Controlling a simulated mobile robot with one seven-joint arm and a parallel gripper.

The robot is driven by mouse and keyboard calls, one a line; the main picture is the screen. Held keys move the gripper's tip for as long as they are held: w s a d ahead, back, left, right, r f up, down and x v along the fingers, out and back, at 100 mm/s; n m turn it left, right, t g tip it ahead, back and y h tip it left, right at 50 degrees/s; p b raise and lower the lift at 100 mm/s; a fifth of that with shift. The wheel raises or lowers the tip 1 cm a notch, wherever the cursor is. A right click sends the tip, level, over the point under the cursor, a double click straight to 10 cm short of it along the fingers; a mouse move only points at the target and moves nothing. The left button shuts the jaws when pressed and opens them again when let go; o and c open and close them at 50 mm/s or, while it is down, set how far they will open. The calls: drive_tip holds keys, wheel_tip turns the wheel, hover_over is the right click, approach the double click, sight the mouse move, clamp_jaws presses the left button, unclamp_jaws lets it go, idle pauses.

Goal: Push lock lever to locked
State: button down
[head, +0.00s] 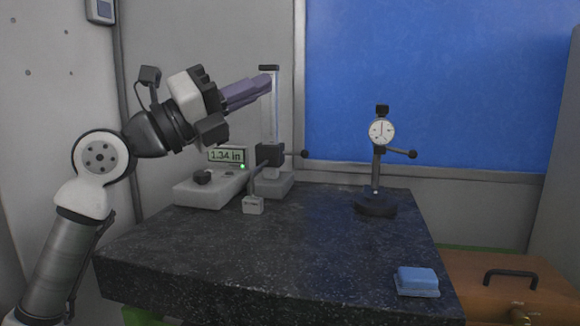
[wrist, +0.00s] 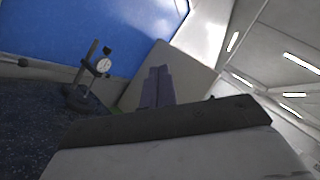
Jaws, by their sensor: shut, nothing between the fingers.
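My gripper (head: 268,80) is shut and empty, with its purple fingers together. It is raised beside the top of a height gauge's upright column (head: 270,118); I cannot tell if they touch. A black slider (head: 268,154) sits low on the column, and a thin lever with a round black knob (head: 304,154) sticks out to its right. A similar black-knobbed lever (head: 412,154) sticks out right from the dial indicator stand. No lock marking is readable on either lever. In the wrist view the closed fingers (wrist: 158,72) point away from the camera, with no height gauge visible.
The dial indicator (head: 382,132) stands on the dark granite table (head: 250,255); it also shows in the wrist view (wrist: 103,66). A grey box with a display (head: 226,156) reads 1.34 in, with a green light. A blue block (head: 418,279) lies front right. The table's front middle is clear.

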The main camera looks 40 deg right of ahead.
sight(295, 154)
drive_tip(key=w+d+f+n+t+y+b, duration=0.1)
drive_tip(key=w+d+f+n+t+y, duration=0.3)
drive_tip(key=w+d+f+t+y, duration=0.3)
drive_tip(key=w+d+f+y, duration=0.2)
drive_tip(key=w+d+f, duration=0.3)
drive_tip(key=d+f, duration=0.2)
drive_tip(key=shift+w+d+f+n+t+y+b, duration=0.3)
drive_tip(key=shift+w+d+f+t+b, duration=0.1)
drive_tip(key=shift+f, duration=0.55)
drive_tip(key=p+x, duration=0.3)
drive_tip(key=x, duration=0.6)
drive_tip(key=shift+w+d+p, duration=0.1)
drive_tip(key=shift+d+p, duration=0.2)
drive_tip(key=shift+d, duration=0.15)
drive_tip(key=w, duration=0.1)
drive_tip(key=w+r+p, duration=0.2)
drive_tip(key=shift+w+d, duration=0.15)
drive_tip(key=shift+d, duration=0.25)
